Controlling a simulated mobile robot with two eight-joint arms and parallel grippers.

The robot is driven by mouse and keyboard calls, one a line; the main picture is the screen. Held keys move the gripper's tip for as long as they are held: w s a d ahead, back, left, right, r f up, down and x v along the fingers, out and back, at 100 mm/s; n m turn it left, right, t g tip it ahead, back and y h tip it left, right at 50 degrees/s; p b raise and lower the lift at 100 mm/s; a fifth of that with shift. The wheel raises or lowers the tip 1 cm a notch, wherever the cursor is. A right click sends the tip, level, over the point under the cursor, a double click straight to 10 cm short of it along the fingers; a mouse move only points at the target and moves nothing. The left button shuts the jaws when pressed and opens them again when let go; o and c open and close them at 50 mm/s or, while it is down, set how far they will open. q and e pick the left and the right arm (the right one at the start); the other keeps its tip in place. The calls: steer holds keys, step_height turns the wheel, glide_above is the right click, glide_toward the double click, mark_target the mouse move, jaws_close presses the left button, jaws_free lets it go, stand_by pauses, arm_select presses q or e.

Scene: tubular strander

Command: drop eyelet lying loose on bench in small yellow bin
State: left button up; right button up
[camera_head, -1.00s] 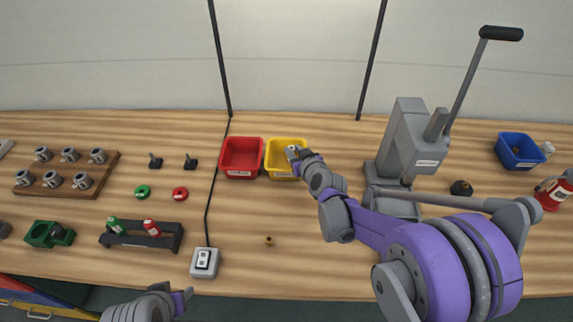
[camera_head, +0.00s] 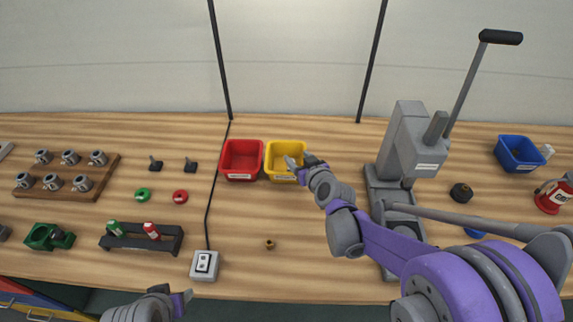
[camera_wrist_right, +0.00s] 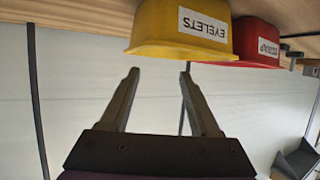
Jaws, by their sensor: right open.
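A small brass eyelet (camera_head: 270,244) stands loose on the bare bench, in the middle near the front. The small yellow bin (camera_head: 271,165) is at the back; its EYELETS label shows upside down in the wrist view, where the yellow bin (camera_wrist_right: 180,25) is just beyond the fingertips. My right gripper (camera_head: 291,163) is at the yellow bin's front right side, overlapping it in the head view. In the wrist view its two fingers (camera_wrist_right: 160,72) are apart with nothing between them. My left gripper (camera_head: 186,298) is low at the front edge; its jaw opening is unclear. The yellow bin's floor is partly hidden.
A red bin (camera_head: 241,160) stands directly left of the yellow one. A grey lever press (camera_head: 410,150) stands to the right, close to my right arm. A grey switch box (camera_head: 205,264) with a cable is left of the eyelet. Bench around the eyelet is clear.

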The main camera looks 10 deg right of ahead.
steer(key=v, duration=0.7)
steer(key=shift+p, duration=0.3)
steer(key=shift+s, duration=0.1)
steer(key=s+f+g, duration=0.1)
steer(key=s+g, duration=0.1)
steer(key=s, duration=0.5)
steer(key=s+f+m+g+h, duration=0.1)
steer(key=s+f+g, duration=0.1)
steer(key=s, duration=0.6)
steer(key=s+a+f+g, duration=0.1)
steer(key=s+g, duration=0.3)
steer(key=s, duration=0.4)
steer(key=shift+s+f+h, duration=0.1)
steer(key=shift+f+h, duration=0.2)
steer(key=shift+f, duration=0.35)
